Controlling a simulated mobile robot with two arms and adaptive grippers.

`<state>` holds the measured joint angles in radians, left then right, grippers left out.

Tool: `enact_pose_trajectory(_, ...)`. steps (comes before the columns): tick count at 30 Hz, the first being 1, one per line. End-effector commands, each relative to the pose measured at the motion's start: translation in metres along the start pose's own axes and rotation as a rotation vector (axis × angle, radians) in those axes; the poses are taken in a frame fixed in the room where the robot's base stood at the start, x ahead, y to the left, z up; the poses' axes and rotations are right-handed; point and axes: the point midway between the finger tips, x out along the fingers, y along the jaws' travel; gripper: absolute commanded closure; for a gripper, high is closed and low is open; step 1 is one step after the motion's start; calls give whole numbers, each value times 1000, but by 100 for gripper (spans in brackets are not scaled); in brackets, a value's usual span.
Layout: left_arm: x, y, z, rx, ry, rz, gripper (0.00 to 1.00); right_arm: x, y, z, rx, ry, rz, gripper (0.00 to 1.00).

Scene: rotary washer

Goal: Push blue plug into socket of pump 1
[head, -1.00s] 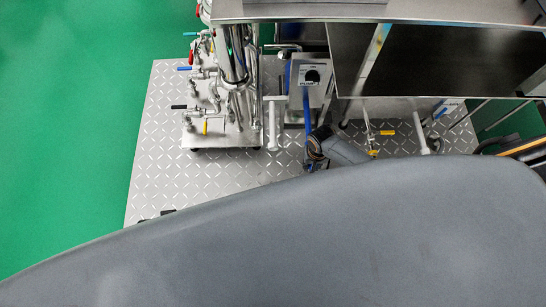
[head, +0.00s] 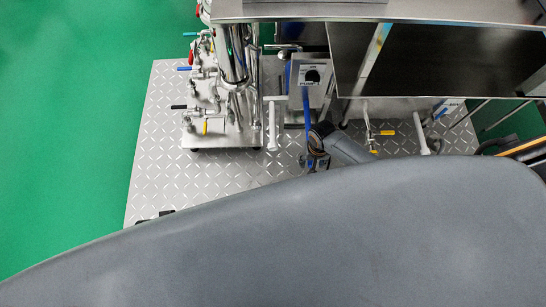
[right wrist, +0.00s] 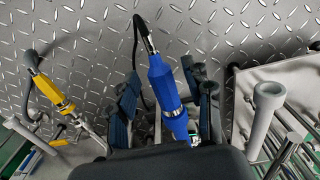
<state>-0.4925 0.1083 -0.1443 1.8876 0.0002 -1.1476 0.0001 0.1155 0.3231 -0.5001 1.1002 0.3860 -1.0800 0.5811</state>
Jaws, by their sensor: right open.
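The blue plug (right wrist: 165,92) shows in the right wrist view with a black cable running up from its metal end. It lies between the spread dark fingers of my right gripper (right wrist: 166,105), which is open. In the head view my right gripper (head: 317,160) is low over the metal floor plate, below a grey box with a black dial (head: 312,76). I cannot make out the pump 1 socket. Small dark pieces (head: 155,215) at the grey edge may be my left gripper; its fingers cannot be read.
A yellow plug (right wrist: 50,92) with a grey cable is at left in the wrist view. Steel piping with coloured valve handles (head: 205,90) stands left of the box. A steel table (head: 435,60) overhangs on the right. The patterned floor plate (head: 165,165) is bare at left.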

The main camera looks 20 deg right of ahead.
Motion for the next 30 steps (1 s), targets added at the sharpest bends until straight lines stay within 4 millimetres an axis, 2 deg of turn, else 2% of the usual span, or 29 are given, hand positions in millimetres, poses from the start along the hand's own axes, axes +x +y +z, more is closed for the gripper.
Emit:
enact_pose_trajectory(9, 0, 1, -1, 0, 2, 1, 60, -59, 0, 0, -1, 2, -1, 49)
enact_pose_trajectory(15, 0, 1, -1, 0, 2, 1, 60, -87, 0, 0, -1, 1, 0, 49)
enact_pose_trajectory(20, 0, 1, -1, 0, 3, 1, 60, -97, 0, 1, -1, -1, 0, 49)
enact_pose_trajectory(27, 0, 1, -1, 0, 3, 1, 60, -98, 0, 2, -2, 0, -1, 49)
enact_pose_trajectory(30, 0, 1, -1, 0, 3, 1, 60, -96, -8, 11, -37, 9, -19, 49)
